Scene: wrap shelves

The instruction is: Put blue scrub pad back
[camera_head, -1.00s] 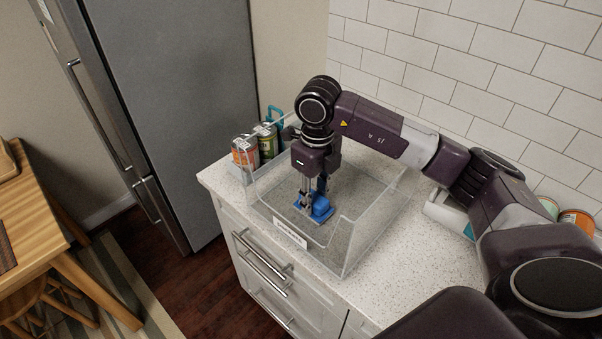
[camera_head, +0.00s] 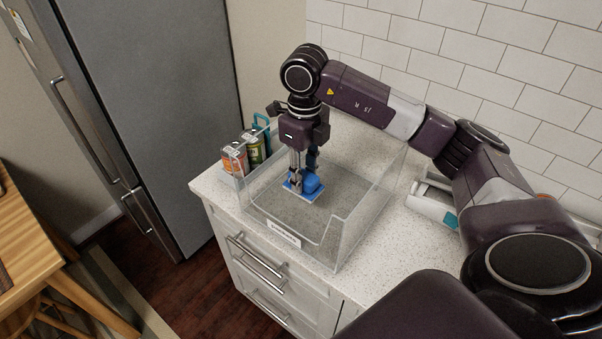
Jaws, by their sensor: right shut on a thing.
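The blue scrub pad (camera_head: 311,183) is in the fingers of my right gripper (camera_head: 302,178). That gripper points down and is shut on the pad. It holds the pad inside or just above the clear open-topped bin (camera_head: 341,232) on the counter. Whether the pad touches the bin's floor I cannot tell. The bin has a white label (camera_head: 284,235) on its front wall. My left gripper is not in view.
Several cans (camera_head: 235,159) and a teal-handled item (camera_head: 262,124) stand at the bin's far left. A white container (camera_head: 433,203) sits on the speckled counter (camera_head: 381,262) at right, partly behind my arm. A grey refrigerator (camera_head: 150,110) stands left.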

